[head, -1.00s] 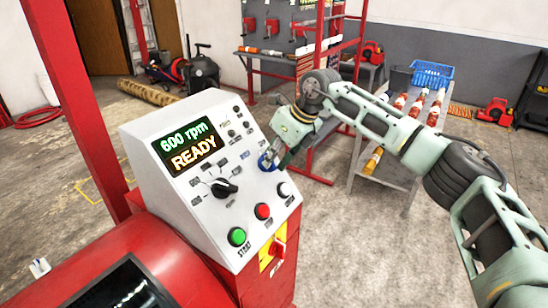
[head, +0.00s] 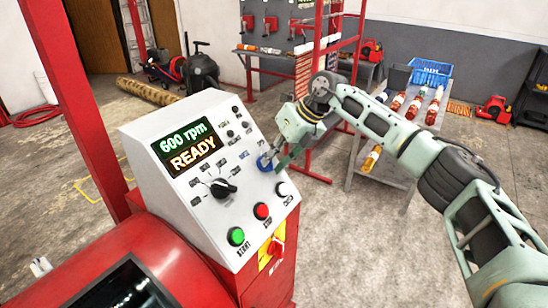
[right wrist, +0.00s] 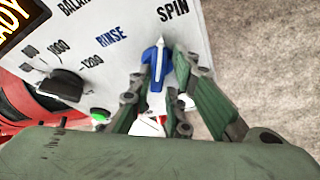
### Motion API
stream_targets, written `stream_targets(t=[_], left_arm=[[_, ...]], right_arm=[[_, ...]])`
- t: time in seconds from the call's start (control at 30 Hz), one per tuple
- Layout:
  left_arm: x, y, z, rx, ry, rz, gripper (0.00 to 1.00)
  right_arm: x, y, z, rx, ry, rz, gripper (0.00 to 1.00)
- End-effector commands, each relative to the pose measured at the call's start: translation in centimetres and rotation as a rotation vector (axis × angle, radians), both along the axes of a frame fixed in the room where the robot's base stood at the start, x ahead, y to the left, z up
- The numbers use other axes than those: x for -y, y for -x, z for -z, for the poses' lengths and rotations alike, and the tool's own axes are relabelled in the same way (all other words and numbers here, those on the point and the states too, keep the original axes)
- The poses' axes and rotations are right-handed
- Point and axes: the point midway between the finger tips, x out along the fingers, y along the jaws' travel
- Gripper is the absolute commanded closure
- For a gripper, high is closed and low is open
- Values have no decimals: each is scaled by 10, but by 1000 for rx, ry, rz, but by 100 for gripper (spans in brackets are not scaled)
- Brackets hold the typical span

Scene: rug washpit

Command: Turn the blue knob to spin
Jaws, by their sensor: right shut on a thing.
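The blue knob (head: 264,163) is on the right part of the sloping white control panel (head: 190,212). In the right wrist view the blue knob (right wrist: 154,70) shows between the green fingers of my right gripper (right wrist: 158,84). Its white-marked tip points up, between the RINSE label (right wrist: 112,37) and the SPIN label (right wrist: 173,10), nearer SPIN. My right gripper (head: 270,158) is shut on the knob, reaching in from the right. The fingers hide part of the knob. The display (head: 185,148) reads 600 rpm READY. My left gripper is out of view.
A black knob (head: 221,188) sits left of the blue one. Green (head: 236,236), red (head: 262,211) and white (head: 282,189) buttons line the panel's lower edge. A red post (head: 85,100) stands at left. A bench with bottles (head: 380,172) stands behind my right arm.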

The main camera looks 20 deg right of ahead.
Motion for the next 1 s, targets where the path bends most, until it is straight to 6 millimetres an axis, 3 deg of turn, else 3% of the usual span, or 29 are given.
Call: stream_targets(t=[0.13, 0.17, 0.33, 0.83, 1.0], left_arm=[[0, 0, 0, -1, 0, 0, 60], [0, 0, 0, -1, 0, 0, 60], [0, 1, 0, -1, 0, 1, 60], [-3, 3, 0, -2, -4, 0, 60], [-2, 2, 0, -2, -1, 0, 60]], right_arm=[[-5, 4, 4, -12, -1, -13, 100], [-5, 4, 4, -12, -1, -13, 82], [-5, 3, 4, -10, -1, -11, 69], [0, 1, -1, -1, -1, -3, 69], [9, 5, -19, 2, -1, -2, 69]])
